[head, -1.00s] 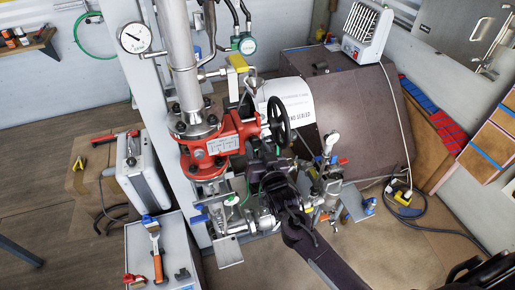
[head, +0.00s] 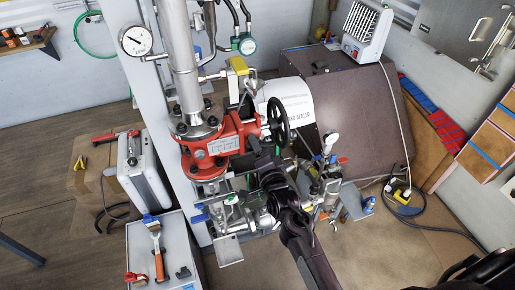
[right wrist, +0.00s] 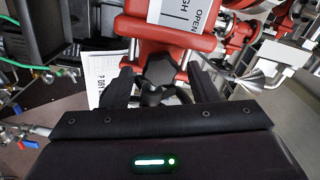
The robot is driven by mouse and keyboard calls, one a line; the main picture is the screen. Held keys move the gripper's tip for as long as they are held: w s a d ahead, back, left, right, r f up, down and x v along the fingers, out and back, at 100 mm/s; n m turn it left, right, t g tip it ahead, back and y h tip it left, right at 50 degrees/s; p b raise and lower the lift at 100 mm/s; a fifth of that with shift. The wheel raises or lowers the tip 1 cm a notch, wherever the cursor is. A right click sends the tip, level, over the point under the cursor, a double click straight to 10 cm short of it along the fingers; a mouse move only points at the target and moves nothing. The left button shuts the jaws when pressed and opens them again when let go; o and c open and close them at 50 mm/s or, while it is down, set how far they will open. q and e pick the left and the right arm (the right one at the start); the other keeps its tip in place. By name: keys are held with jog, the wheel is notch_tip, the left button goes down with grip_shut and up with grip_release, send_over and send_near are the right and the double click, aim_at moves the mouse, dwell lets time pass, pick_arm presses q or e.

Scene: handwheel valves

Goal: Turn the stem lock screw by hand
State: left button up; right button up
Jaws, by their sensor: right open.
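The stem lock screw shows as a black star-shaped knob (right wrist: 160,72) in the right wrist view, below a red block with a white label. My right gripper (right wrist: 160,90) is open, with one dark finger on each side of the knob; I cannot tell whether either finger touches it. In the head view my right gripper (head: 258,155) is just below the red valve body (head: 215,145) and the black handwheel (head: 278,121); it hides the knob there. My left gripper is not in view.
Small fittings and a dial (head: 331,138) crowd the right of my arm. A large brown cabinet (head: 360,120) stands behind. A toolbox (head: 143,185) is on the left.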

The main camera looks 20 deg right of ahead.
jog(key=shift+s+d+p, duration=0.1)
jog(key=shift+s+p, duration=1.35)
jog(key=shift+s, duration=1.45)
